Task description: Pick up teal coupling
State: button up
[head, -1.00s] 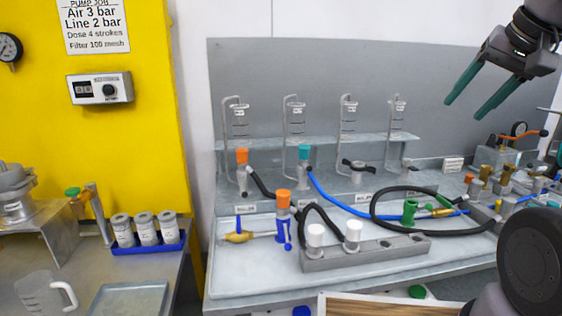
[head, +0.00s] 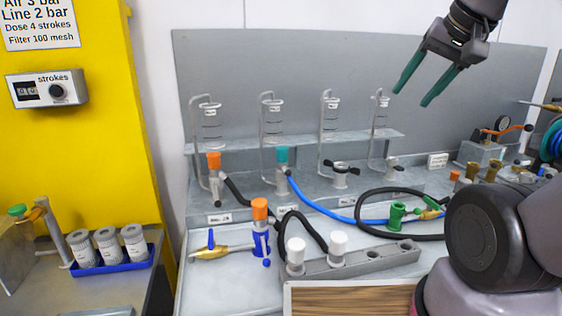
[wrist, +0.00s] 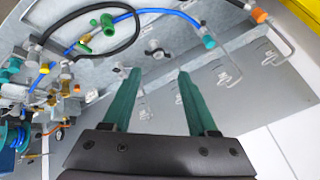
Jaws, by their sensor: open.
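The teal coupling (head: 282,155) sits upright on the second station of the grey bench, at the end of a blue hose (head: 325,212). In the wrist view the teal coupling (wrist: 208,42) shows at the upper right, beyond my fingertips. My gripper (head: 413,97) is open and empty, with two teal fingers. It is high at the upper right in the head view, in front of the grey back panel, well apart from the coupling. In the wrist view my gripper (wrist: 158,72) has a wide gap between its fingers.
An orange coupling (head: 214,160) stands left of the teal one. Glass cylinders on a shelf (head: 350,139) rise behind. A black hose (head: 375,233) and green fitting (head: 397,213) lie right. A grey block (head: 372,260) with white caps is in front. Open air surrounds my gripper.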

dwell(0.3)
jog(key=o, duration=0.4)
jog(key=shift+s, duration=0.1)
jog(key=shift+d, duration=0.1)
